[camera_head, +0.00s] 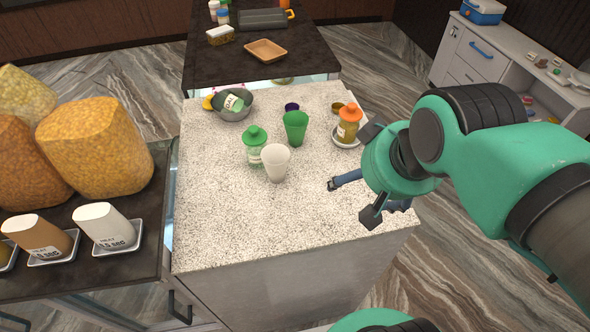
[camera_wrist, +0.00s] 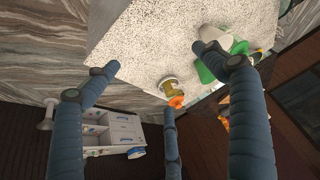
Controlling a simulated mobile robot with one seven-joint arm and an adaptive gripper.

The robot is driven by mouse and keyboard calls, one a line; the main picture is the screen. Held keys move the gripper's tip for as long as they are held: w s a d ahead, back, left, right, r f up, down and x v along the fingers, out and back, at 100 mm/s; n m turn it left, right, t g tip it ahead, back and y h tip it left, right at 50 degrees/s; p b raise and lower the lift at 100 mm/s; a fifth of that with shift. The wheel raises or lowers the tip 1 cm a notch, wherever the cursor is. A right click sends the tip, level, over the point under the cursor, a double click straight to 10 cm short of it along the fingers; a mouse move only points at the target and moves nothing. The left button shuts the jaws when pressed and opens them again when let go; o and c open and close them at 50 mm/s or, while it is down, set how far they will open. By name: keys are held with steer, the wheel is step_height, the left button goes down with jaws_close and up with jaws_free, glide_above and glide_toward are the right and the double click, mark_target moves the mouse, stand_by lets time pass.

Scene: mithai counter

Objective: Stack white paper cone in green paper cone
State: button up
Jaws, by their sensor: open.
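The white paper cone (camera_head: 276,163) stands upright, open end up, near the middle of the counter. The green paper cone (camera_head: 296,127) stands upright behind it and slightly right, apart from it. In the wrist view the white cone (camera_wrist: 210,34) and green cone (camera_wrist: 205,72) show partly behind a blue finger. My gripper (camera_head: 345,182) is open and empty, to the right of the white cone over the counter's right part. Its spread blue fingers show in the wrist view (camera_wrist: 160,80); in the head view my arm hides most of them.
A green-lidded jar (camera_head: 254,146) stands close to the white cone's left. An orange-lidded jar (camera_head: 348,122) on a saucer stands right of the green cone. A metal bowl (camera_head: 233,105) and small dark cups are behind. The counter's front (camera_head: 250,225) is clear.

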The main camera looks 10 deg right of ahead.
steer(key=w+a+f+n+g, duration=0.1)
steer(key=w+a, duration=0.3)
steer(key=w, duration=0.4)
steer(key=w+a+f+n+g+p, duration=0.1)
steer(key=w+a, duration=0.3)
steer(key=w, duration=0.4)
steer(key=w+a+f+n+g, duration=0.2)
steer(key=w+a, duration=0.2)
steer(key=w, duration=0.4)
steer(key=shift+w+a+n+y+p, duration=0.15)
steer(key=shift+a+n+y+p, duration=0.15)
steer(key=shift+a+p, duration=0.1)
steer(key=shift+f, duration=0.1)
glide_toward(275, 155)
steer(key=shift+s+a+f, duration=0.15)
steer(key=shift+s+f, duration=0.15)
steer(key=shift+s, duration=0.35)
steer(key=shift+s+a+f, duration=0.1)
steer(key=shift+s+f, duration=0.25)
steer(key=shift+s, duration=0.3)
steer(key=shift+f, duration=0.15)
steer(key=shift+w+a+f, duration=0.1)
steer(key=shift+w+f, duration=0.1)
steer(key=shift+f, duration=1)
steer(key=shift+w+a+f, duration=0.1)
steer(key=shift+w+f, duration=0.1)
steer(key=shift+f, duration=1.05)
